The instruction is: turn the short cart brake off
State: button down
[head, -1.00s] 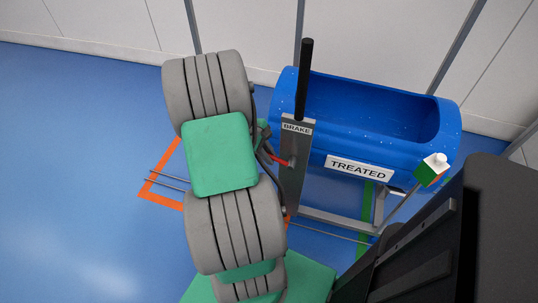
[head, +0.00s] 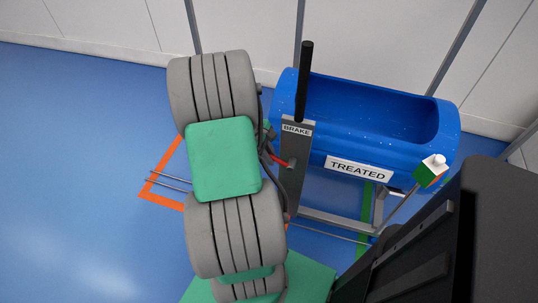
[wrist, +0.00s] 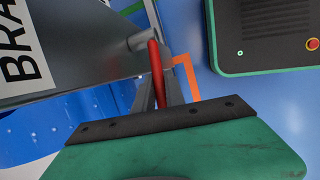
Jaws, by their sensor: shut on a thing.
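The red brake lever (head: 279,160) sticks out from the grey post marked BRAKE (head: 296,185) on the front of the cart with the blue tub (head: 385,125). In the wrist view the red lever (wrist: 156,75) runs from the grey metal panel (wrist: 85,45) down between my gripper's fingers. My gripper (wrist: 158,92) is shut on the lever, one finger on each side. In the head view my arm hides most of the gripper. The lever's far end is covered by the gripper.
A white sign reading TREATED (head: 359,169) hangs on the tub. A black handle (head: 304,80) rises above the post. A white-topped green box (head: 432,169) stands at the tub's right. Open blue floor (head: 70,170) lies left, with an orange marking (head: 160,202).

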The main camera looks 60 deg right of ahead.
jog(key=shift+s+d+r+t, duration=0.1)
jog(key=shift+r+t, duration=0.3)
jog(key=shift+t, duration=0.1)
jog(key=c, duration=1.7)
grip_release()
jog(key=p+v, duration=0.1)
jog(key=v, duration=0.6)
jog(key=shift+r, duration=0.3)
